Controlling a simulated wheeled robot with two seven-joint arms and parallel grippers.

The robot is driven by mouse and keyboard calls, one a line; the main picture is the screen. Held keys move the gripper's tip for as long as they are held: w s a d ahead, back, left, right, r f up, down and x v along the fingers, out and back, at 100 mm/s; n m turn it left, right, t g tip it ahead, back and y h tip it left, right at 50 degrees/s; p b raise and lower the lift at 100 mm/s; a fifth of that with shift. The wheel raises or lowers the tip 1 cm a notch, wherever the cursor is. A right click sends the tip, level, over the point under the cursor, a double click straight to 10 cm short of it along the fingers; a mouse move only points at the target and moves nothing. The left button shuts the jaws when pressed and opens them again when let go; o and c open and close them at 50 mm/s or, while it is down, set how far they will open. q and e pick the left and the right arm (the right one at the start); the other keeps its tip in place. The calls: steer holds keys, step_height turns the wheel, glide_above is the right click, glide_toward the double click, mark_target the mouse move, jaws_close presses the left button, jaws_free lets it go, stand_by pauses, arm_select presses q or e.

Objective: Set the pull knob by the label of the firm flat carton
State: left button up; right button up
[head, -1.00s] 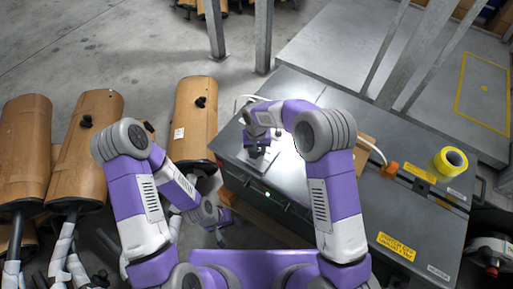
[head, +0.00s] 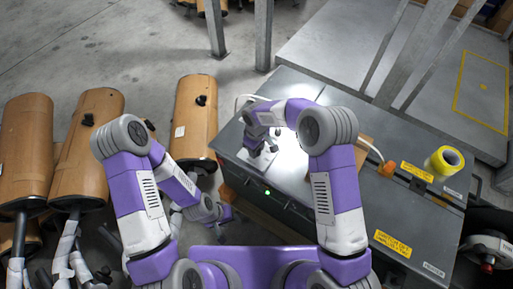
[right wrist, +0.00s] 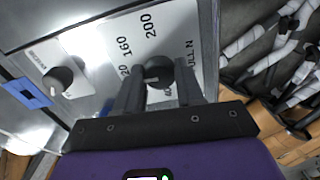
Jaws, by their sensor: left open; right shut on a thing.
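The pull knob (right wrist: 158,72) is dark and round, on a white plate printed with 160, 200 and "PULL N". My right gripper (right wrist: 160,84) is shut on this knob, one finger on each side, partly covering the plate. In the head view my right gripper (head: 258,148) is at the plate on the left part of the grey machine top. My left gripper (head: 226,214) is open and empty, low beside the machine's front. A brown cardboard piece (head: 364,152) lies partly hidden behind my right arm; I cannot tell whether it is the carton, and no label on it is readable.
A second dark knob (right wrist: 57,80) sits left of the held one. The grey machine (head: 410,215) carries a yellow tape roll (head: 446,162) and an orange piece (head: 388,168) on a white hose. Metal posts rise behind.

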steer(key=shift+n, duration=0.4)
steer(key=o, duration=1)
steer(key=shift+o, duration=0.2)
step_height(320, 180, up, 8)
steer(key=shift+f+p, duration=0.15)
steer(key=shift+p, duration=0.85)
